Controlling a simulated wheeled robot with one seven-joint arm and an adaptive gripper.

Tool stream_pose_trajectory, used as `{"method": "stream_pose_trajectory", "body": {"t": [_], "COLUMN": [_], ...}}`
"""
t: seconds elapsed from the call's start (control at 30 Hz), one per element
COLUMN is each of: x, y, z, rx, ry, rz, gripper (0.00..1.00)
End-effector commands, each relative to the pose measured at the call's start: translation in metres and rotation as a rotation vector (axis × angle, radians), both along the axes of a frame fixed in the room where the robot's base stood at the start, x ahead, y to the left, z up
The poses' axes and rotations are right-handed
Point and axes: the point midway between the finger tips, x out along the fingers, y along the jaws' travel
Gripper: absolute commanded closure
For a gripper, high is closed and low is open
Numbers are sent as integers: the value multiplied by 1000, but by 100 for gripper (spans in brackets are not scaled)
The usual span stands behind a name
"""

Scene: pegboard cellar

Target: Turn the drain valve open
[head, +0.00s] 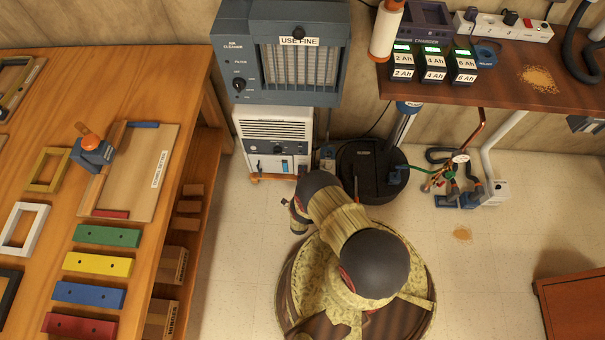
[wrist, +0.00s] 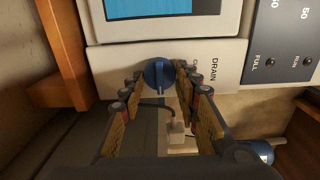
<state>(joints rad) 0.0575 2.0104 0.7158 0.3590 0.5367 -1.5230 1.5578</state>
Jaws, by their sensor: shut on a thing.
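The drain valve is a round blue knob (wrist: 158,74) with a raised grip bar, on a pale panel marked DRAIN in the wrist view. The bar stands roughly upright in the picture. My gripper (wrist: 158,83) has a fingertip on each side of the knob and is shut on it. A smaller label right of the knob is partly hidden by the right finger. In the head view the white cabinet unit (head: 273,126) stands under the grey air cleaner; I cannot make out the knob there, and my arm hides most of my gripper.
A wooden workbench (head: 196,120) with coloured blocks stands left, a charger shelf (head: 490,88) at right. A black round tub (head: 373,172) and a cluster of hoses (head: 452,182) sit on the floor right of the unit. Open floor (head: 490,270) lies at right.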

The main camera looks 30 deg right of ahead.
Motion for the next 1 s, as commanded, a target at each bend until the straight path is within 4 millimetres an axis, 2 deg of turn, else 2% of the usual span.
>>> {"method": "stream_pose_trajectory", "body": {"t": [0.1,0.13,0.4,0.77,1.0], "x": [-2,-2,-1,0,1], "y": [-1,-1,0,0,0], "z": [-2,-2,-1,1,14], "rx": [1,1,0,0,0], "ry": [4,4,2,1,0], "rz": [-2,-2,-1,-1,-1], "gripper": [93,67,52,50,50]}}
